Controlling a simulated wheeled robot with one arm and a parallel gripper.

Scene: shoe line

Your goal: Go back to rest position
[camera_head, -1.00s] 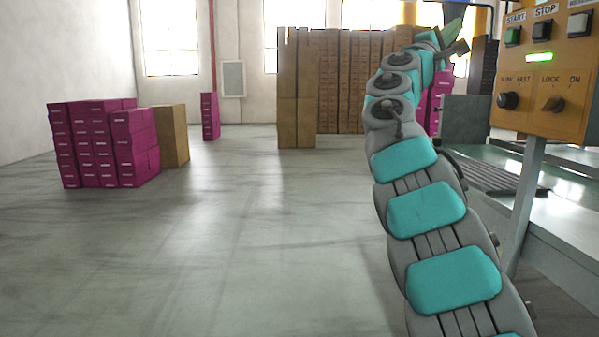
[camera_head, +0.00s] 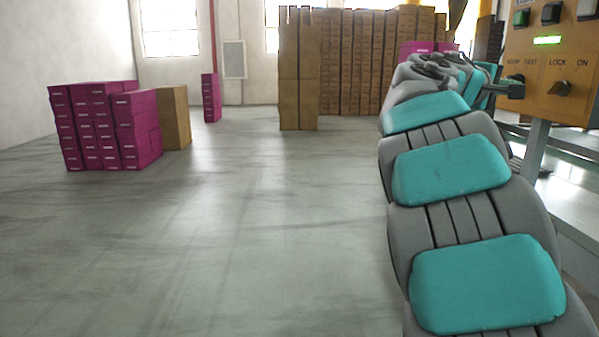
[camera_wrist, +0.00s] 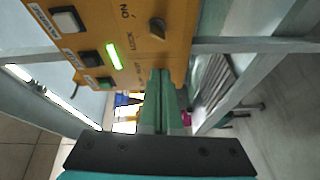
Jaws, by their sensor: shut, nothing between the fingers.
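My gripper (camera_wrist: 161,76) is shut and empty in the wrist view, its two green fingers pressed together. The fingertips lie over the lower edge of the orange control panel (camera_wrist: 135,40). Whether they touch it, I cannot tell. In the head view my arm bends low and forward on the right, its far end beside the left edge of the panel (camera_head: 550,100).
The panel carries a lit green lamp (camera_head: 547,40), a lock knob (camera_head: 562,88) and push buttons. Magenta boxes (camera_head: 105,128) and brown box stacks (camera_head: 298,70) stand farther off.

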